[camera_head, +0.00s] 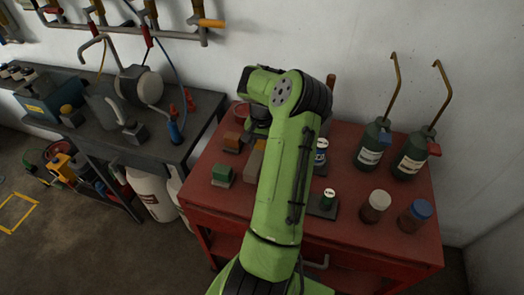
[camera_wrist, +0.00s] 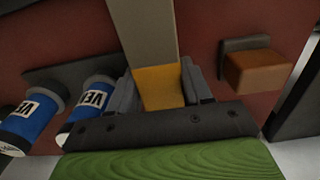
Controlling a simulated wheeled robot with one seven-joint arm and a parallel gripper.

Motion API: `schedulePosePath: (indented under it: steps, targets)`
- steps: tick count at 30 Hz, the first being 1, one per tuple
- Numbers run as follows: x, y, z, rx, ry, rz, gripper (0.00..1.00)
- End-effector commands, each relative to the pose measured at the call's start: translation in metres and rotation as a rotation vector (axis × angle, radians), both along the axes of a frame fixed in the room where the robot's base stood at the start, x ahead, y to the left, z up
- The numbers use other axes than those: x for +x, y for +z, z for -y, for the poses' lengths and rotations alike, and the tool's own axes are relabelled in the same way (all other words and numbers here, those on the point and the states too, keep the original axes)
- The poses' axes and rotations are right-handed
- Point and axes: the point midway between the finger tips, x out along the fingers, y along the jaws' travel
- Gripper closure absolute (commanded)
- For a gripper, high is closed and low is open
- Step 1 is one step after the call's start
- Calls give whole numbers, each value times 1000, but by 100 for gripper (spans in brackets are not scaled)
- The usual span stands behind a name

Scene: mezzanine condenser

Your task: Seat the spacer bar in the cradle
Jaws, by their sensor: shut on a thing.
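My gripper (camera_wrist: 160,84) shows in the wrist view, its dark fingers on either side of a yellow-orange section (camera_wrist: 160,92) of a long bar. The bar's grey-beige part (camera_wrist: 143,28) runs on to the top edge of that view; it looks like the spacer bar. In the head view a tan bar (camera_head: 253,161) shows beside my green arm, partly hidden by it. The gripper's fingers are mostly hidden there. I cannot pick out the cradle with certainty in either view. Whether the bar touches the surface below cannot be told.
The red table (camera_head: 350,220) holds an orange-brown block (camera_head: 232,142), a green block (camera_head: 223,175), a small green-and-white can (camera_head: 328,197), two jars and two dark green oil cans (camera_head: 412,152). A dark bench (camera_head: 150,150) stands left.

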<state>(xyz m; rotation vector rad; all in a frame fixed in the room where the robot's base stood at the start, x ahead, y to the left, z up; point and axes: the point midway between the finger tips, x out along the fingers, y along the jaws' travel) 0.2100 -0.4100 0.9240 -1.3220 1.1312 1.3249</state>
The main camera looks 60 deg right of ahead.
Motion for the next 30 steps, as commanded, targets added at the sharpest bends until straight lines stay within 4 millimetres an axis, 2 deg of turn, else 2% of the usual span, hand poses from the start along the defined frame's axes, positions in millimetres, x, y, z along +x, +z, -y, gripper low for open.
schedulePosePath:
  steps: [1,3,9,24,30]
  targets:
    - [1,18,2,-10,1,3,100]
    - [1,35,2,-10,-1,2,100]
    - [1,66,1,-6,0,2,100]
    - [1,72,1,-3,0,2,100]
    - [1,100,1,-5,1,3,100]
